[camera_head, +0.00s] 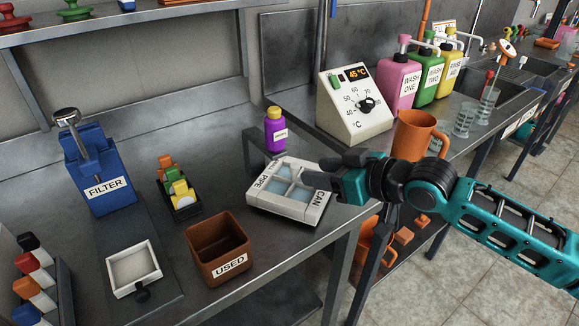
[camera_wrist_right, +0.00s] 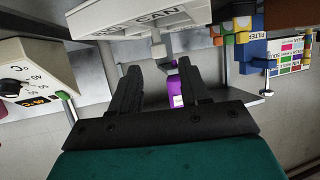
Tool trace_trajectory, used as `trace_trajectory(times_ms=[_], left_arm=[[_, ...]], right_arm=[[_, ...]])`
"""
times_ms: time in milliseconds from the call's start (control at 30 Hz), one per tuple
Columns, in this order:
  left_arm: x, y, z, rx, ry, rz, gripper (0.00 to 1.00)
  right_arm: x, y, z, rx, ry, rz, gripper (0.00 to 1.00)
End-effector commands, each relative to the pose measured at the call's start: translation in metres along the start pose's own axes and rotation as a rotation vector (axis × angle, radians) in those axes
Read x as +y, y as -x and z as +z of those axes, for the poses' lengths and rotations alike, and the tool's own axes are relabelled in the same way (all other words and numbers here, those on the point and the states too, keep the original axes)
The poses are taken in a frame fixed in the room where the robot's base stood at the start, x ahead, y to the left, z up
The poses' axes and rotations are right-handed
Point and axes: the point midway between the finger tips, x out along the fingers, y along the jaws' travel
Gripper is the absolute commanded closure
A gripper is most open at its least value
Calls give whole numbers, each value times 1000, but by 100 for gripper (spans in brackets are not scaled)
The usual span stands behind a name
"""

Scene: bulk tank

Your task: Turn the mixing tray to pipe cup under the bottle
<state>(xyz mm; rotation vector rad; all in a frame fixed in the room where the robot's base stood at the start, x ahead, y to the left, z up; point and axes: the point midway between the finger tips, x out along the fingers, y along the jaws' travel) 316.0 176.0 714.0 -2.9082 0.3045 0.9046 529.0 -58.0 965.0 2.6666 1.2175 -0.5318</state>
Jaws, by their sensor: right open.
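The white mixing tray (camera_head: 285,211) sits on the steel bench, with several blue-tinted compartments and the labels PIPE on its left side and CAN on its right side. The purple bottle (camera_head: 275,134) with a yellow cap is at a bracket behind the tray's left part. My right gripper (camera_head: 322,177) is open at the tray's right edge. In the right wrist view, the tray (camera_wrist_right: 160,19) is beyond the fingertips and a small pale knob (camera_wrist_right: 158,50) lies between the open fingers (camera_wrist_right: 158,72); contact cannot be told. The bottle (camera_wrist_right: 175,92) shows partly behind a finger. My left gripper is not in view.
A brown USED bin (camera_head: 216,250) and a blue FILTER unit (camera_head: 97,170) stand left of the tray. A temperature box (camera_head: 353,108), an orange jug (camera_head: 413,135) and wash bottles (camera_head: 401,80) stand to the right. The bench's front edge is close to the tray.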

Motion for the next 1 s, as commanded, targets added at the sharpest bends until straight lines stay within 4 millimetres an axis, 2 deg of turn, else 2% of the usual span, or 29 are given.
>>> trace_trajectory(times_ms=[33, 200, 433, 633, 933, 1000], left_arm=[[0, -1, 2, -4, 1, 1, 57], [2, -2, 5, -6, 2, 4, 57], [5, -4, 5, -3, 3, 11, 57], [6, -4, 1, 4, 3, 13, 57], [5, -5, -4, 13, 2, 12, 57], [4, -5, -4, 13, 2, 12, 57]], right_arm=[[0, -12, 0, 2, -1, -1, 54], [-1, -47, 0, 2, 0, 0, 54], [1, -81, 0, 2, 0, 1, 54], [0, -94, 0, 1, 0, 1, 54], [1, -95, 0, 1, 1, 2, 54], [1, -95, 0, 1, 0, 2, 60]])
